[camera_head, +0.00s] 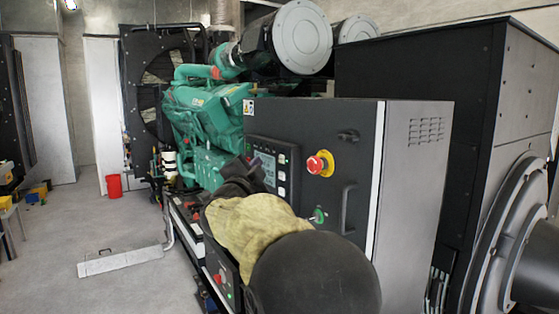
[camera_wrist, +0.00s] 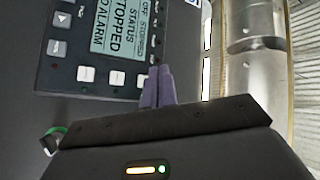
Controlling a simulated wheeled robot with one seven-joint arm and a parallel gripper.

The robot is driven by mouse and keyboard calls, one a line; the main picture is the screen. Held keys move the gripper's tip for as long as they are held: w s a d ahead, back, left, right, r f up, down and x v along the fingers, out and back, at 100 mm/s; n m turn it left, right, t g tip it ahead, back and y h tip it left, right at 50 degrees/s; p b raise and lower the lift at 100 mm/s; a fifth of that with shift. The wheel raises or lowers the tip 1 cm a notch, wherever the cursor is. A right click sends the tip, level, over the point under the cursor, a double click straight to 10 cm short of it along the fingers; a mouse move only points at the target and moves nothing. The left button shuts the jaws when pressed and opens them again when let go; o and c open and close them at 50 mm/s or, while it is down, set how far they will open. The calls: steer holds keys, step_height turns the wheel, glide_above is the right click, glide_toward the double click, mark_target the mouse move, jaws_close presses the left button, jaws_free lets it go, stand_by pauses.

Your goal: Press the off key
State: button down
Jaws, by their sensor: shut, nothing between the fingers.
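The control panel (camera_head: 270,160) is on the front of a grey cabinet, with a lit screen and a column of pale keys. In the wrist view the panel (camera_wrist: 60,68) appears turned sideways; its screen (camera_wrist: 118,40) reads "OFF STOPPED", "STATUS STOPPED" and "NO ALARM". Three white keys (camera_wrist: 117,78) lie along the screen's edge; their labels are too small to read, so I cannot tell which is the off key. My gripper (camera_wrist: 158,70) is shut and empty, its purple fingertips beside the rightmost key (camera_wrist: 141,81). I cannot tell whether they touch the panel.
A red emergency stop (camera_head: 320,164) on a yellow base sits right of the panel, above a green-ringed key switch (camera_head: 318,215) and a black door handle (camera_head: 347,208). The green engine (camera_head: 205,115) stands behind. Open floor (camera_head: 110,225) lies to the left, with a red bucket (camera_head: 114,185).

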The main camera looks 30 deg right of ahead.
steer(key=shift+a, duration=1.2)
steer(key=s+a+f+n+y, duration=0.1)
steer(key=a+f+n+y, duration=0.3)
steer(key=f, duration=0.3)
steer(key=a+f+n+g+y, duration=0.1)
steer(key=a+f+n+y, duration=0.3)
steer(key=f, duration=0.3)
steer(key=s+a+f+n+y, duration=0.1)
steer(key=a+f+n+y, duration=0.3)
steer(key=f, duration=0.3)
steer(key=s+a+f+n+g+y+b, duration=0.1)
steer(key=s+f+n+g, duration=0.7)
steer(key=s+f, duration=1.3)
steer(key=s+a+g+y, duration=0.1)
steer(key=s+a+g, duration=0.1)
steer(key=s+g, duration=0.1)
steer(key=shift+f+b, duration=0.25)
steer(key=shift+b, duration=0.1)
